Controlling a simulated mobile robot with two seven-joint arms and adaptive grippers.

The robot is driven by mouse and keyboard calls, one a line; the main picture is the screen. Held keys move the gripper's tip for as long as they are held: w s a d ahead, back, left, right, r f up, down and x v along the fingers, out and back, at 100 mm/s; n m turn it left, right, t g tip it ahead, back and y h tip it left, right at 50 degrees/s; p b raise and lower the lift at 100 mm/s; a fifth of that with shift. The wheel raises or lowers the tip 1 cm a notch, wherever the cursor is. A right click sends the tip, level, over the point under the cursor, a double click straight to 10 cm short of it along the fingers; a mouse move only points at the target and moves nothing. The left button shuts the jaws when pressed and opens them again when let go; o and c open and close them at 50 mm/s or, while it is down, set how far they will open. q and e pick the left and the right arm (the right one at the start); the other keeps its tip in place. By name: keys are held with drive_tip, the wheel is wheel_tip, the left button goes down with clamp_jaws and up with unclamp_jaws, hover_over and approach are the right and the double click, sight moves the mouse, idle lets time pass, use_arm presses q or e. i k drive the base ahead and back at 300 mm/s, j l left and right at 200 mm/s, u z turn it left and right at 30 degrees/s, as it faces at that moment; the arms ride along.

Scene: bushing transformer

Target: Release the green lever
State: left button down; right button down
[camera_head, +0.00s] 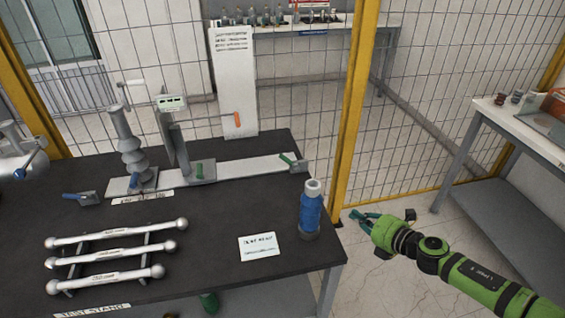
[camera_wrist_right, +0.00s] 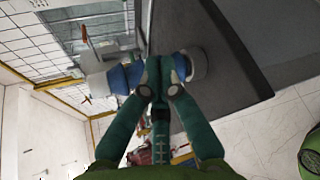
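A green lever (camera_head: 289,161) stands tilted on a small grey clamp at the right end of the white rail on the dark table. A second green handle (camera_head: 199,170) shows on a grey block near the rail's middle. My right gripper (camera_head: 362,215) is off the table's right edge, right of and apart from both. Its teal fingers look closed together at the tips in the wrist view (camera_wrist_right: 160,65), with nothing between them.
A blue bushing (camera_head: 311,210) stands near the table's right edge, between my right gripper and the rail; it lies behind the fingers in the wrist view (camera_wrist_right: 122,78). A ribbed grey insulator (camera_head: 131,150) stands on the rail. A yellow post (camera_head: 354,110) rises behind the table.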

sight(295, 166)
drive_tip(key=i+j, duration=0.5)
drive_tip(key=i, duration=0.45)
